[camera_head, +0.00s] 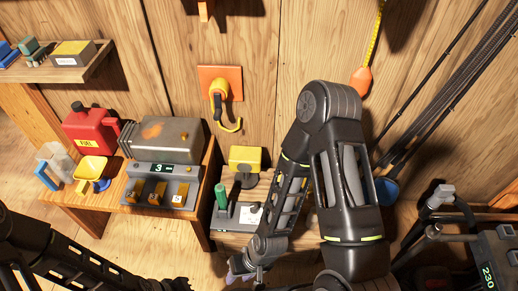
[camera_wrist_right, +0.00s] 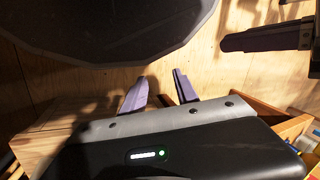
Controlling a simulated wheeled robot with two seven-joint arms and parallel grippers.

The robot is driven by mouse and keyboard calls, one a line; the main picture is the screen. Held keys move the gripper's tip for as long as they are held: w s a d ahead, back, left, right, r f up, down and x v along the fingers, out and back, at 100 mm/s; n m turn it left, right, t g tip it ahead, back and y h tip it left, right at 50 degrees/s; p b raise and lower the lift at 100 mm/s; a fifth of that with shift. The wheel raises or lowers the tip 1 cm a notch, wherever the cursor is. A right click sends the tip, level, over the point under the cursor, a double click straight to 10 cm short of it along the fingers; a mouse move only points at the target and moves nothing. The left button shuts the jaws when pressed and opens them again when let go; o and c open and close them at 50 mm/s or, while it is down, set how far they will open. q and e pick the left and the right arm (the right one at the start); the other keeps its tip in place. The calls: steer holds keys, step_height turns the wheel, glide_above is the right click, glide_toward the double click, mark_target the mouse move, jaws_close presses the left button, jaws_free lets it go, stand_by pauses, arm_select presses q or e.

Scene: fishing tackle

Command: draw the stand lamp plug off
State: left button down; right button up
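An orange-and-yellow plug (camera_head: 218,88) sits at an orange wall plate (camera_head: 234,75) on the wooden wall, with a short yellow lead curling below it. A yellow box-shaped head on a dark stem, likely the stand lamp (camera_head: 245,156), stands below it on a low wooden surface. My right gripper (camera_head: 238,279) is low at the bottom of the head view, well below the plug. In the right wrist view its two purple fingers (camera_wrist_right: 160,92) are apart with nothing between them. My left arm comes in at the bottom left; its gripper (camera_wrist_right: 255,38) shows side-on in the right wrist view, opening unclear.
A bench holds a red fuel can (camera_head: 90,130), a grey tank (camera_head: 167,139), a device with a green display (camera_head: 160,169) and a yellow funnel. A green-handled item (camera_head: 221,196) stands near the lamp. Rods lean at right. The wall around the plug is clear.

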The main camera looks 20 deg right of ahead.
steer(key=shift+w, duration=0.2)
steer(key=shift+o, duration=0.2)
